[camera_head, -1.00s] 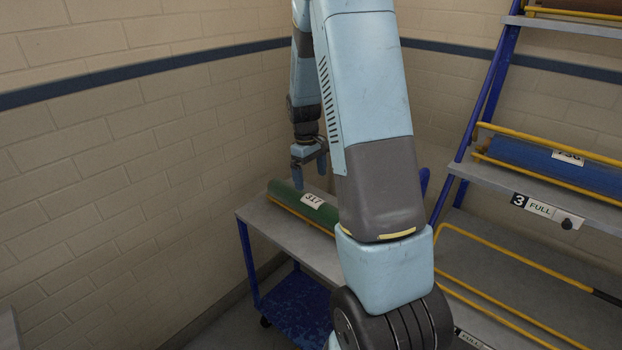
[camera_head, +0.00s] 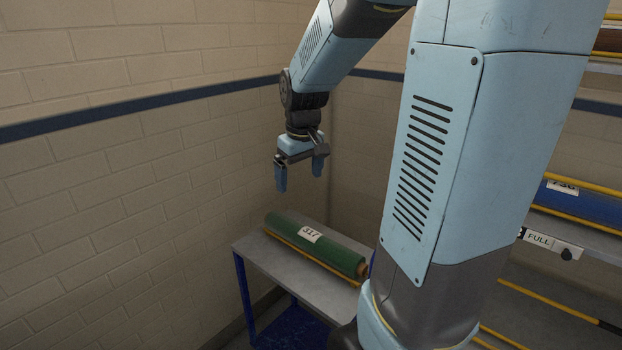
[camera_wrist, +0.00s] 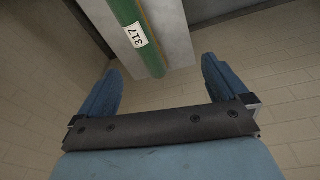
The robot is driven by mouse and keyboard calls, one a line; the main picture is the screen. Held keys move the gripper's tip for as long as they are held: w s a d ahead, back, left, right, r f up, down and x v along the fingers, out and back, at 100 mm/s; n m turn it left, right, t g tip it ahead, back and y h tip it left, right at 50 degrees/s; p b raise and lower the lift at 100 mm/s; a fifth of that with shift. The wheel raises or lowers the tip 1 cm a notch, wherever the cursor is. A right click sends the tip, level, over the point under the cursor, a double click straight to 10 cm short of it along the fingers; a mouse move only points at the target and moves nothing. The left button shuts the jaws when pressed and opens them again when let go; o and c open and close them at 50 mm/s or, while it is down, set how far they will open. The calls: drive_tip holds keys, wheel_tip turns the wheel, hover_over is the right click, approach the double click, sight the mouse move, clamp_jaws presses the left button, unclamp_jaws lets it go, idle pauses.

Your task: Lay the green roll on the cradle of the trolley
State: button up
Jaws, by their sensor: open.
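The green roll (camera_head: 330,250) with a white label reading 317 lies lengthwise on top of the grey trolley (camera_head: 262,262), along a yellow cradle rail (camera_head: 290,243). Its near end shows a brown core. My gripper (camera_head: 302,180) is open and empty, above the roll's far end and apart from it. In the wrist view my two blue fingers (camera_wrist: 160,90) are spread with nothing between them. The green roll (camera_wrist: 125,12) and the trolley top (camera_wrist: 165,30) show beyond the fingers.
Brick walls (camera_head: 120,200) stand close behind and left of the trolley. Air above the roll is free.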

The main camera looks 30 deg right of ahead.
drive_tip(key=s+a+r+m+t, duration=0.1)
drive_tip(key=s+a+r, duration=0.2)
drive_tip(key=s, duration=0.5)
drive_tip(key=s+a+r+m+t, duration=0.1)
drive_tip(key=s+a+r+t, duration=0.1)
drive_tip(key=s+r, duration=0.3)
drive_tip(key=s+a, duration=0.1)
drive_tip(key=s, duration=0.3)
drive_tip(key=shift+t, duration=0.3)
drive_tip(key=shift+s, duration=0.15)
